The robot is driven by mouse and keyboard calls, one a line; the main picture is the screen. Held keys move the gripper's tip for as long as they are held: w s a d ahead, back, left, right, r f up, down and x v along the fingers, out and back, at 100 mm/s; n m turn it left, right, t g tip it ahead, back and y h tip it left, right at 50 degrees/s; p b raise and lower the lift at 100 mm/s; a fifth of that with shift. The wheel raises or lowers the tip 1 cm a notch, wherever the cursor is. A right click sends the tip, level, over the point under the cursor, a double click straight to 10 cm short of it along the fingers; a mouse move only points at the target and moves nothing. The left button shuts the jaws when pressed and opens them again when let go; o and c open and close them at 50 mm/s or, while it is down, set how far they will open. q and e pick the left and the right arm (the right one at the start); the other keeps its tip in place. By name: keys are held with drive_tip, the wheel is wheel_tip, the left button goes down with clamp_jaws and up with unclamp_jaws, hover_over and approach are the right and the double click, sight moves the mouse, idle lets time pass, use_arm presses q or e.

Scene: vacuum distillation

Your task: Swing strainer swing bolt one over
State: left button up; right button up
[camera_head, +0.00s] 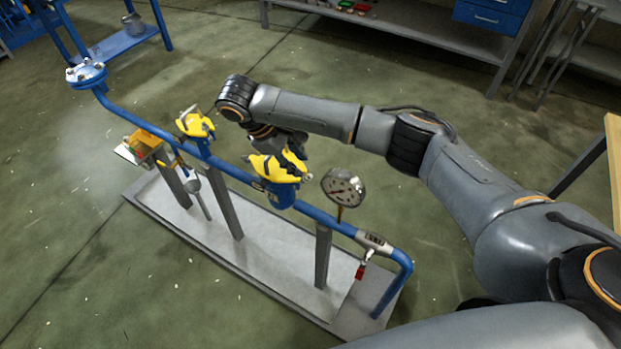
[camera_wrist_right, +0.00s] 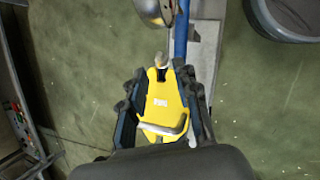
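The strainer has a blue body (camera_head: 279,194) set in the blue pipe and a yellow cover (camera_head: 274,169) on top. In the right wrist view the yellow cover (camera_wrist_right: 163,104) lies below my right gripper, between its fingers. A metal swing bolt (camera_wrist_right: 161,66) stands at the cover's upper end, and a bent metal bar (camera_wrist_right: 164,130) crosses its lower part. My right gripper (camera_head: 287,152) is just above the strainer, partly hidden by its own arm. In the wrist view its fingers (camera_wrist_right: 166,92) are apart; contact cannot be told. My left gripper is not in view.
A round pressure gauge (camera_head: 343,187) stands close to the right of the strainer. Another yellow-topped fitting (camera_head: 195,123) is farther left on the blue pipe (camera_head: 236,172). The pipe stands over a grey tray (camera_head: 262,276). The floor around it is open.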

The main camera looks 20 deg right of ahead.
sight(310, 175)
drive_tip(key=x, duration=0.7)
drive_tip(key=shift+d+f, duration=0.2)
drive_tip(key=shift+f, duration=0.15)
drive_tip(key=shift+c, duration=0.4)
clamp_jaws()
